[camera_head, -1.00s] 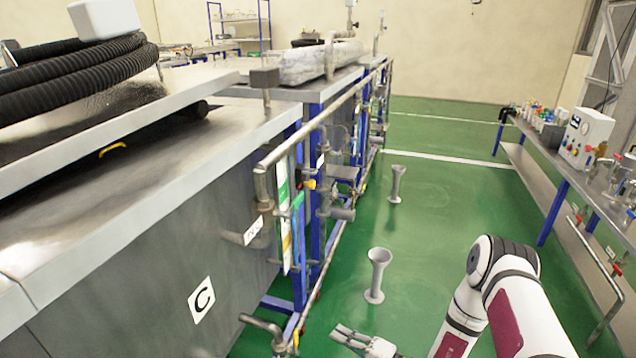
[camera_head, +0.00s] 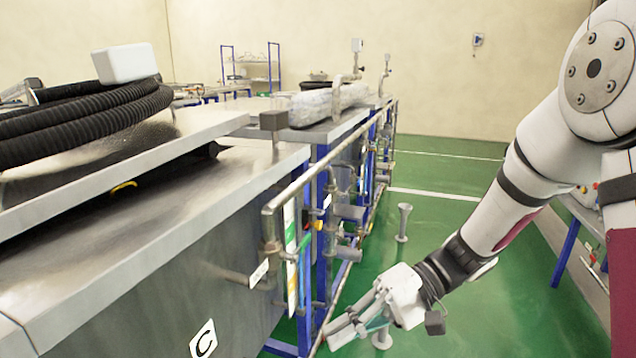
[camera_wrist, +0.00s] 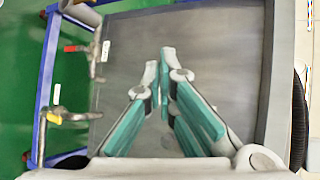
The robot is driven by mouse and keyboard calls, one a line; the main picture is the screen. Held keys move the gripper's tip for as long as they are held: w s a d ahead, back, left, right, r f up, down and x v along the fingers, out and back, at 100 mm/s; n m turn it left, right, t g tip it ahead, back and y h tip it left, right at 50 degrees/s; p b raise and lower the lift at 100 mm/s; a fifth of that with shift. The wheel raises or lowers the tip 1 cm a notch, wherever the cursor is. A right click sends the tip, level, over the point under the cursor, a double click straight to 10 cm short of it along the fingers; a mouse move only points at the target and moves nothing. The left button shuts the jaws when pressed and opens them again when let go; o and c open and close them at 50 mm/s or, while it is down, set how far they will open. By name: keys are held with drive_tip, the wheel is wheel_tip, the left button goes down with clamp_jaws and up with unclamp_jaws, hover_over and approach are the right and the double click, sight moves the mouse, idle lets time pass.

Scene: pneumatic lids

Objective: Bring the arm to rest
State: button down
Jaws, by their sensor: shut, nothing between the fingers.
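My arm (camera_head: 500,215) reaches in from the right edge of the head view and slopes down to the left. The fingers point left and down. In the wrist view my gripper (camera_wrist: 160,62) shows its two green-sided fingers with their tips together and nothing between them. A flat grey metal panel (camera_wrist: 125,45) lies behind the fingers there.
The metal tank (camera_head: 120,300) with its lid (camera_head: 150,150) fills the left. Pipes (camera_head: 330,160) and blue posts run along its side, near my gripper. A grey floor pedestal (camera_head: 404,222) stands beyond. In the wrist view, a red-handled valve (camera_wrist: 75,48) and a yellow-handled one (camera_wrist: 55,118) show at left.

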drive_tip(key=s+d+r+m+t+h, duration=0.15)
drive_tip(key=s+d+r+h, duration=0.25)
drive_tip(key=s+d+h, duration=0.55)
drive_tip(key=s+d+r+t+h, duration=0.3)
drive_tip(key=s+d, duration=0.3)
drive_tip(key=s, duration=0.8)
wheel_tip(320, 180, up, 26)
drive_tip(key=t+p, duration=0.4)
drive_tip(key=p, duration=2)
drive_tip(key=shift+w, duration=0.15)
